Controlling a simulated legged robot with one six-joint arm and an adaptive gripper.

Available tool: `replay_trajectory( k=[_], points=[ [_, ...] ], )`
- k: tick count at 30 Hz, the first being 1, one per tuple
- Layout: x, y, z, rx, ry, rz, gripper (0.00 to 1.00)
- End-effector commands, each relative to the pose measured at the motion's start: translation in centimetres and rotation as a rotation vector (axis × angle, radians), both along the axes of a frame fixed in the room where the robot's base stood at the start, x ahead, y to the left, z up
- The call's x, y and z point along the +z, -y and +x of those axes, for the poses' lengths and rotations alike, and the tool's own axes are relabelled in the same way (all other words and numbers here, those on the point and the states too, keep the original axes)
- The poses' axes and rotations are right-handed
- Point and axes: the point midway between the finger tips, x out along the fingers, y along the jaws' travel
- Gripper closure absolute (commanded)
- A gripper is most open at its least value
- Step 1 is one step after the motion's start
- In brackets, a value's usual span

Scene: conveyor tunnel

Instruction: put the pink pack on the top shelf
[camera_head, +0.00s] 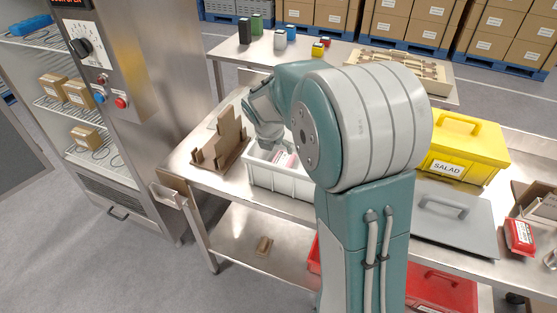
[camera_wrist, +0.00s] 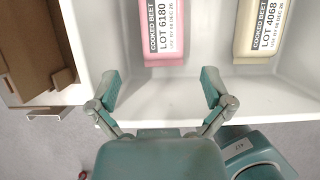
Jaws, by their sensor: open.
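A pink pack (camera_wrist: 163,30) labelled "COOKED BEET LOT 6180" lies in the white tub (camera_wrist: 82,10), beside a cream pack (camera_wrist: 262,28) labelled "LOT 4068". In the head view, the tub (camera_head: 278,184) stands on the steel table and a bit of the pink pack (camera_head: 287,160) shows, partly hidden by my arm. My gripper (camera_wrist: 160,85) is open and empty, its fingers apart over the tub's near side, short of the pink pack. The highest visible wire shelf (camera_head: 30,37) is in the steel cabinet at far left and holds a blue item.
Lower cabinet shelves hold brown cartons (camera_head: 80,93). A brown cardboard piece (camera_head: 222,148) stands left of the tub. A yellow "SALAD" box (camera_head: 463,150) and a grey lid (camera_head: 455,222) are on the right. Open floor lies before the cabinet.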

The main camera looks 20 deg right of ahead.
Motion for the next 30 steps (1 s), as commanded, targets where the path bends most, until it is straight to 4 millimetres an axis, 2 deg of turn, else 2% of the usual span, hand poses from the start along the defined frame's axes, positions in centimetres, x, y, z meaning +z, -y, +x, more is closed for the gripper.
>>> replay_trajectory(
  k=[6, 14, 21, 24, 30],
  points=[
    [-3.3, 0.7, 0.9, 0.001, -0.005, -0.003, 0.00],
    [-5.5, 1.4, 1.5, -0.002, -0.004, -0.001, 0.00],
    [-8.9, 2.5, 2.3, -0.001, -0.003, -0.001, 0.00],
    [-9.6, 2.7, 2.5, -0.002, -0.002, 0.000, 0.00],
    [-9.6, 2.6, 2.6, 0.000, 0.000, -0.001, 0.00]
  ],
)
